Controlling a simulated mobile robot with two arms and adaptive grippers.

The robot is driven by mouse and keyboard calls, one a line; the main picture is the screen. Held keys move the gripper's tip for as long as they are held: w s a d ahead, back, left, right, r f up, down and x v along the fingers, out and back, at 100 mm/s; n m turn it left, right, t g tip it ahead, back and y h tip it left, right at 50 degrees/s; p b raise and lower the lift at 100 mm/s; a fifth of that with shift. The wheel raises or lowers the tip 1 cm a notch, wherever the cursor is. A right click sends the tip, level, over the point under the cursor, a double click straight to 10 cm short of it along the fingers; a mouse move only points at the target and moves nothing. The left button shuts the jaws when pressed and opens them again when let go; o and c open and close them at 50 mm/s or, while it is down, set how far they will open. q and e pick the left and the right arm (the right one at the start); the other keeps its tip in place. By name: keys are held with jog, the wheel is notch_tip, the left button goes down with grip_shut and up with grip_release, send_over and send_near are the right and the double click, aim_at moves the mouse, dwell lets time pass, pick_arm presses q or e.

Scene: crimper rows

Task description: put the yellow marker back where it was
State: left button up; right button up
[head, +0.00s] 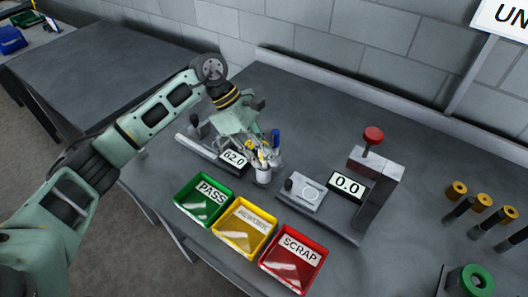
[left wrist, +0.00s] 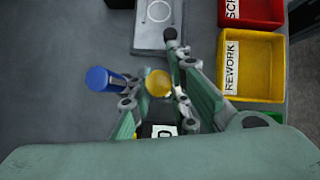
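The yellow marker (left wrist: 158,83) shows end-on between the fingers of my left gripper (left wrist: 160,92) in the left wrist view. The fingers flank it closely on both sides and appear shut on it. A blue marker (head: 275,138) stands up beside the fingers and also shows in the left wrist view (left wrist: 105,79). The yellow marker's lower end is hidden, so I cannot tell if it is inside the cup. My right gripper is out of view.
Green PASS (head: 183,208), yellow REWORK (head: 220,228) and red SCRAP (head: 267,260) bins line the front edge. A display reading 62.0 (head: 234,158) is left of the cup. A press with a red knob (head: 373,135) stands right. Several dark pegs with gold tops are far right.

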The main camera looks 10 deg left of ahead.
pick_arm(q)
jog(key=o, duration=0.4)
jog(key=shift+c, duration=0.2)
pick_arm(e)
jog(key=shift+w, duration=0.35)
pick_arm(q)
jog(key=shift+r, duration=0.1)
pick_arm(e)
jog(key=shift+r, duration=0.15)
pick_arm(q)
jog(key=b+v, duration=0.3)
jog(key=v, duration=0.9)
jog(key=shift+b, duration=0.3)
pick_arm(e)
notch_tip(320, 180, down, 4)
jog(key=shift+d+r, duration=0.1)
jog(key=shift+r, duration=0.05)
pick_arm(q)
jog(key=shift+r, duration=0.1)
